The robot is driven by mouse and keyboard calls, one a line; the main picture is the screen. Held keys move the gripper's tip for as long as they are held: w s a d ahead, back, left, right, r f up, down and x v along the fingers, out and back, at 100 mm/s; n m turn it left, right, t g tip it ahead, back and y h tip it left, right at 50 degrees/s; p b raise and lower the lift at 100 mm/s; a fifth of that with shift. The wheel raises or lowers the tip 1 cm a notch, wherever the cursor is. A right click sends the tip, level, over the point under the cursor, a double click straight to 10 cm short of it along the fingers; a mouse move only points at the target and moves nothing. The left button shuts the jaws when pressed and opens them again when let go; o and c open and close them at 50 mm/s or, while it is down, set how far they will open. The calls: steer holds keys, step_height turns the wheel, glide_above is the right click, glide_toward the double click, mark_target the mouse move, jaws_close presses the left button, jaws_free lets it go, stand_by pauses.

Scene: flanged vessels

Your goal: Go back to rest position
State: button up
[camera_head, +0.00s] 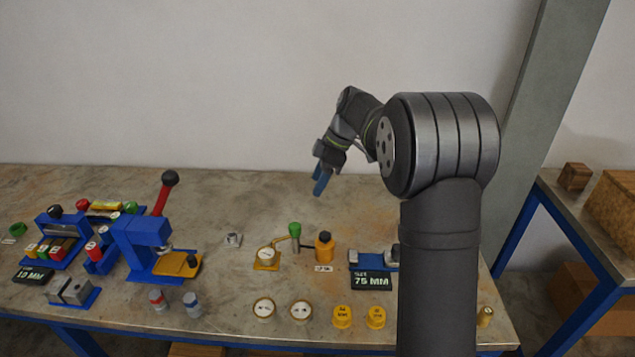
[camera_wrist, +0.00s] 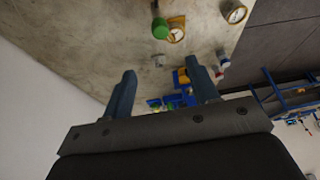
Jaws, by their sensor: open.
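My gripper (camera_head: 321,181) is raised above the back part of the workbench (camera_head: 240,200), its blue fingers pointing down. In the wrist view my gripper (camera_wrist: 162,88) shows two blue fingers spread apart with nothing between them. It touches no object. The bench items lie in front of it and to its left in the head view. My own arm hides part of the bench at the right.
A blue press (camera_head: 150,245) with a red lever stands left. A green-topped piece (camera_head: 295,232), an orange vessel (camera_head: 324,246) and a gauge (camera_head: 266,255) stand mid-bench. A "75 MM" display (camera_head: 371,281) is near my arm. The back middle is clear.

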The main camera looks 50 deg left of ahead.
mark_target(296, 226)
steer(key=x, duration=1.7)
steer(key=shift+f, duration=0.25)
steer(key=shift+r, duration=0.1)
steer(key=shift+f, duration=0.2)
steer(key=shift+d+r+m+t, duration=0.15)
steer(key=shift+m+t, duration=0.15)
steer(key=shift+m, duration=0.6)
steer(key=m+t+y, duration=0.1)
steer(key=m, duration=0.3)
steer(key=shift+m+t+y, duration=0.2)
steer(key=shift+m+t, duration=0.4)
steer(key=shift+m, duration=0.85)
steer(key=shift+m+t+y, duration=0.2)
steer(key=shift+m+t, duration=0.4)
steer(key=shift+m, duration=0.85)
